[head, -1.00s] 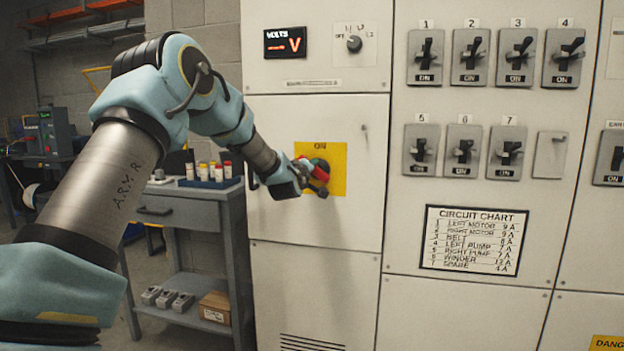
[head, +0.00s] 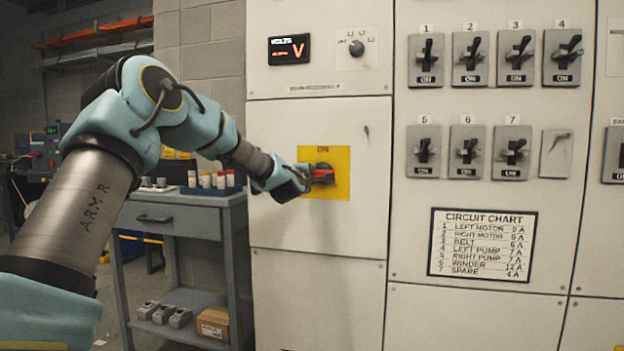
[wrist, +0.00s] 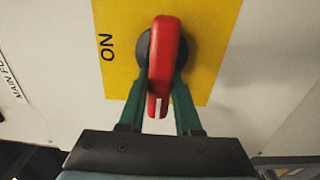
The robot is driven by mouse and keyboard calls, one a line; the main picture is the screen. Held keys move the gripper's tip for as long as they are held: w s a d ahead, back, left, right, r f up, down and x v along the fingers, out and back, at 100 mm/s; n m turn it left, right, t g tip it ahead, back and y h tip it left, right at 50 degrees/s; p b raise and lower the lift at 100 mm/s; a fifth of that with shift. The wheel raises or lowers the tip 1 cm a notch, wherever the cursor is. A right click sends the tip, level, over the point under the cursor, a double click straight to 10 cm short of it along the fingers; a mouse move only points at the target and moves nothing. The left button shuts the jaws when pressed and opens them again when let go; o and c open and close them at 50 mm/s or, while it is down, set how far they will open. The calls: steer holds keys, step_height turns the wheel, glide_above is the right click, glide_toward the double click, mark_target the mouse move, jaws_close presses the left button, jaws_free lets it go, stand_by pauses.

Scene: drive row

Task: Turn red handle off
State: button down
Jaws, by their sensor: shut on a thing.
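The red handle (head: 323,173) is on a yellow plate (head: 340,189) on the white cabinet, with the word ON above it. In the head view it lies roughly level. In the wrist view the red handle (wrist: 163,55) runs from the black hub down between my fingers, and a white mark shows near its lower end. My gripper (head: 305,176) comes from the left and is shut on the handle. In the wrist view the green fingers of my gripper (wrist: 160,100) lie on both sides of it. Part of the hub is hidden behind the handle.
Numbered breaker switches (head: 468,150) are on the panel to the right, above a circuit chart (head: 482,244). A volts display (head: 288,48) and a small knob (head: 356,47) are above the handle. A grey workbench (head: 185,217) with bottles stands left of the cabinet, below my arm.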

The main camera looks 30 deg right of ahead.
steer(key=shift+f, duration=0.1)
stand_by(0.3)
steer(key=c, duration=0.6)
jaws_free()
steer(key=b+v, duration=0.1)
steer(key=v, duration=0.9)
steer(key=shift+s+a, duration=0.25)
steer(key=shift+s, duration=0.05)
